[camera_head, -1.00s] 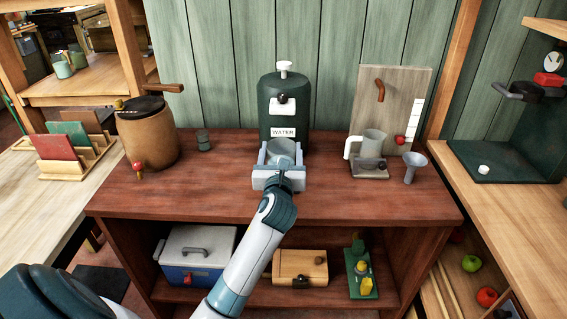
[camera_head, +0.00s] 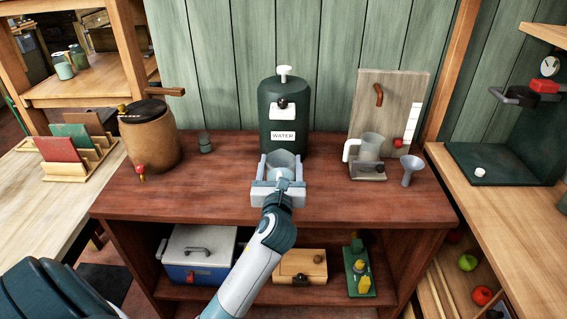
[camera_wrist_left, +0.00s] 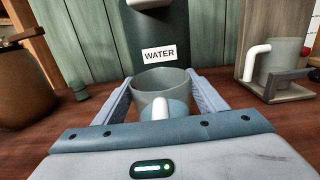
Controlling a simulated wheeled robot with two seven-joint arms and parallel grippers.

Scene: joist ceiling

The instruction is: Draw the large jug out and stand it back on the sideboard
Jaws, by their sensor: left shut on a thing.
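A clear grey jug (camera_head: 282,158) with a pale handle is between the fingers of my left gripper (camera_head: 279,168), in front of the dark green dispenser labelled WATER (camera_head: 284,118). In the left wrist view, the jug (camera_wrist_left: 150,82) sits between both fingers of the gripper (camera_wrist_left: 163,88), its white handle towards me. Its lower part looks bluish. The gripper is shut on it. The jug looks upright; I cannot tell whether its base touches the sideboard (camera_head: 225,185). My right gripper is not in view.
A brown urn with a red tap (camera_head: 150,140) stands left, beside a small dark green jar (camera_head: 205,143). To the right are another white-handled jug (camera_head: 370,146) by a grey board (camera_head: 390,105) and a grey funnel (camera_head: 410,168). The sideboard's front left and right are clear.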

